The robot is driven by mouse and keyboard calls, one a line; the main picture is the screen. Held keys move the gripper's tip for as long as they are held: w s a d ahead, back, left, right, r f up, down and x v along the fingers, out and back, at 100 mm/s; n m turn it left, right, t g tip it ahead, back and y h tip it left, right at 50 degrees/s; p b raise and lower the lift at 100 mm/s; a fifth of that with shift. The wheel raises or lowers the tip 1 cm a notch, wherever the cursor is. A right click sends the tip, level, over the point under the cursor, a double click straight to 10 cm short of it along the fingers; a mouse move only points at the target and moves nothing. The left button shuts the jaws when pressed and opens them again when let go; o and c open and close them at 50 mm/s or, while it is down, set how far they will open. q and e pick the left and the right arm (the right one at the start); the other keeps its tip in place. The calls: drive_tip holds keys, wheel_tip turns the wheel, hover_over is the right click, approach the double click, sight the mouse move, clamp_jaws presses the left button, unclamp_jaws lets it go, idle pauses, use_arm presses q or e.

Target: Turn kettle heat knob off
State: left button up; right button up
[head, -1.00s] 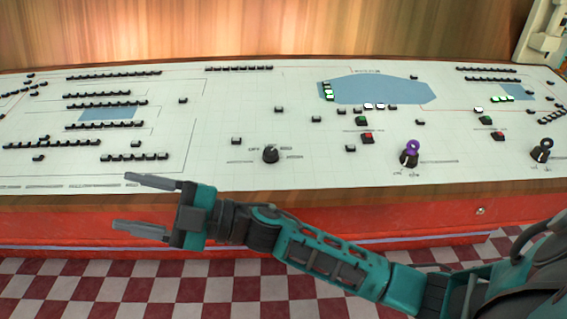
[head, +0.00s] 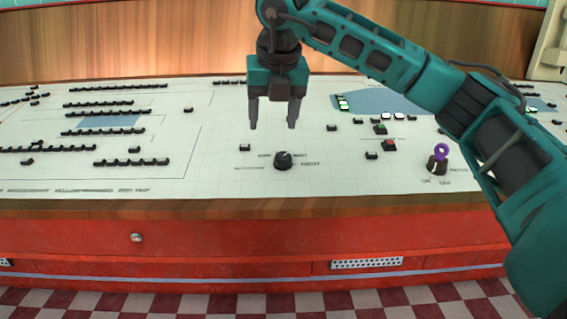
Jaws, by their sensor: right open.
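A black round knob (head: 283,160) with small markings around it stands on the white control panel (head: 215,180), near the panel's front middle. I cannot read which knob is for the kettle heat. My right gripper (head: 273,127) is above the panel, pointing down, over and slightly behind the black knob. Its two fingers are apart with nothing between them. My right arm hides part of the panel's right side. My left gripper does not show.
Rows of small black switches (head: 118,131) cover the panel's left side. Red (head: 389,145) and green (head: 380,129) buttons sit right of the black knob. A wooden front edge (head: 200,208) tops the red cabinet (head: 220,237). A wooden wall (head: 150,45) stands behind the panel.

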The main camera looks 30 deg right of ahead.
sight(283, 156)
drive_tip(key=shift+m+h, duration=0.4)
drive_tip(key=shift+h, duration=0.1)
drive_tip(key=d+b+x, duration=0.1)
drive_tip(key=x, duration=0.2)
drive_tip(key=b+x, duration=0.1)
drive_tip(key=x, duration=0.3)
drive_tip(key=d+b+x, duration=0.1)
drive_tip(key=x, duration=0.2)
drive_tip(key=shift+w+d, duration=0.15)
drive_tip(key=shift+d, duration=0.2)
drive_tip(key=shift+w+d+f, duration=0.1)
drive_tip(key=shift+w+f, duration=0.1)
drive_tip(key=shift+f, duration=0.4)
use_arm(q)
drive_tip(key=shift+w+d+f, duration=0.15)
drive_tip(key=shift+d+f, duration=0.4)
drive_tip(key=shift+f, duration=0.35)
use_arm(e)
drive_tip(key=shift+c, duration=0.4)
drive_tip(key=c, duration=0.9)
drive_tip(key=shift+c, duration=0.2)
